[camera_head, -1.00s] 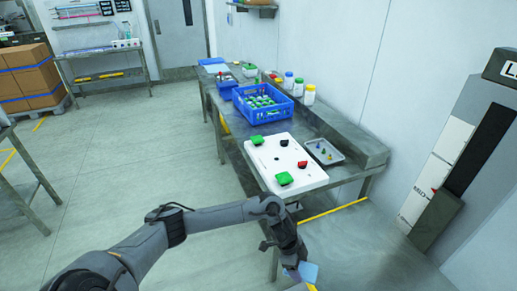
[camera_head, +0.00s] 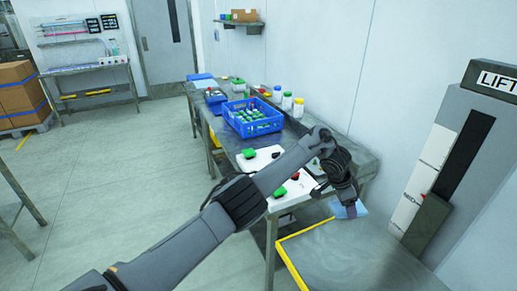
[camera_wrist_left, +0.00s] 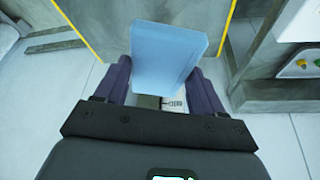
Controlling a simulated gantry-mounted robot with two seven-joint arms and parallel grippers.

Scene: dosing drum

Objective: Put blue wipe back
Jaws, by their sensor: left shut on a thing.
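The blue wipe (camera_head: 350,209) is a flat light-blue cloth. It hangs below my left gripper (camera_head: 346,199), in the air past the near right corner of the workbench. In the left wrist view the wipe (camera_wrist_left: 168,55) stands out between the two dark fingers of my left gripper (camera_wrist_left: 160,85), which is shut on it. My left arm reaches across the white board and hides part of it. My right gripper is not in view.
The workbench holds a white board (camera_head: 260,157) with green and red parts, a blue crate (camera_head: 252,127) of green-capped items, and several bottles (camera_head: 287,100). A yellow-edged platform (camera_head: 330,260) lies in front. A lift column (camera_head: 465,150) stands at the right. A light-blue flat item (camera_head: 200,77) lies at the bench's far end.

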